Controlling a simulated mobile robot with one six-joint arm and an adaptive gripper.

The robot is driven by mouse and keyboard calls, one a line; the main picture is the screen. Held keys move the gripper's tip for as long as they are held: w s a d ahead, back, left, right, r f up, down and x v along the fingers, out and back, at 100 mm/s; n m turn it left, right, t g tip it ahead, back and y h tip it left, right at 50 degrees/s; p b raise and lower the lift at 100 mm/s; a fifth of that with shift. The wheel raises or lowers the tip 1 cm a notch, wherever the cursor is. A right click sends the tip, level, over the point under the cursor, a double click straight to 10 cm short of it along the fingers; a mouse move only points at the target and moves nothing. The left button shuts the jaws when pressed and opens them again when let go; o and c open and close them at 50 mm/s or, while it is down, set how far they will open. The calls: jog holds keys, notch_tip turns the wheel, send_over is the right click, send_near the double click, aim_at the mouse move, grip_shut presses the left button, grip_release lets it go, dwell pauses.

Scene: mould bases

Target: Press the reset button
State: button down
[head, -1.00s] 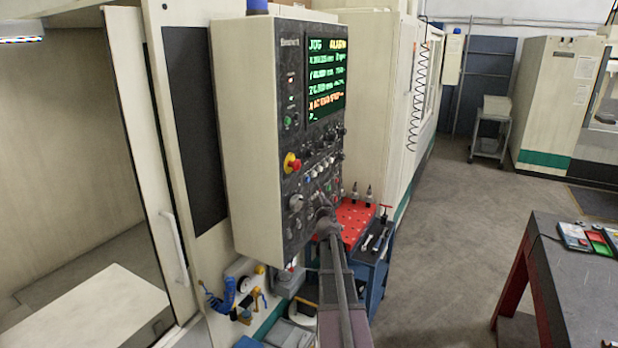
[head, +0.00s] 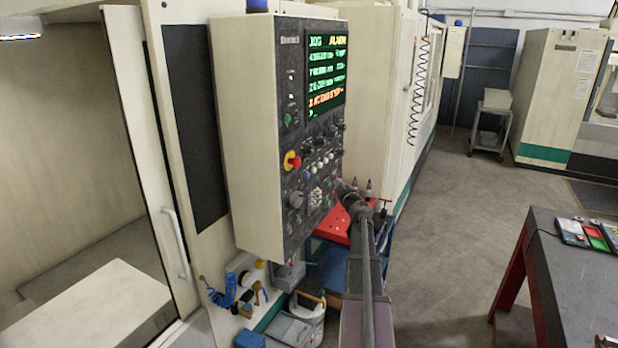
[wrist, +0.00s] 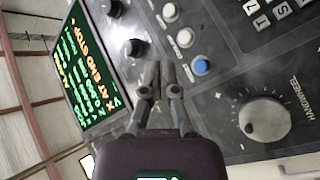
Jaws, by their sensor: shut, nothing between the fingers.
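The machine's control panel (head: 300,225) stands upright in the head view, its screen (head: 326,75) showing JOG and ALARM. No label that I can read marks a reset button. In the wrist view a blue button (wrist: 201,66) and two pale buttons (wrist: 185,38) sit in a row on the panel, right of my fingertips. My gripper (wrist: 160,68) is shut and empty, its fingers pointing towards the panel face. In the head view my gripper (head: 345,188) is by the panel's lower right edge. I cannot tell whether it touches the panel.
A red and yellow stop knob (head: 292,160) juts from the panel's left side. A handwheel dial (wrist: 262,120) and black knobs (wrist: 135,48) show in the wrist view. A red-topped cart (head: 333,226) stands behind my arm. A dark table (head: 575,280) is at right; floor between is clear.

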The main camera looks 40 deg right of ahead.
jog(key=shift+w, duration=0.1)
send_near(309, 172)
jog(key=shift+w+d+r, duration=0.1)
jog(key=shift+w+d, duration=0.7)
jog(key=shift+w, duration=0.2)
jog(key=shift+w+d+r, duration=0.15)
jog(key=shift+w+d, duration=0.6)
jog(key=shift+w, duration=0.25)
jog(key=shift+w+a, duration=0.3)
jog(key=shift+w, duration=0.45)
dwell(1.3)
jog(key=shift+s, duration=0.1)
dwell(0.3)
jog(key=shift+s+d, duration=0.3)
jog(key=shift+s, duration=0.35)
jog(key=shift+s+d, duration=0.3)
jog(key=shift+s, duration=0.5)
jog(key=shift+s+d, duration=0.35)
jog(key=shift+s, duration=0.45)
jog(key=shift+s+d, duration=0.3)
jog(key=shift+s, duration=0.45)
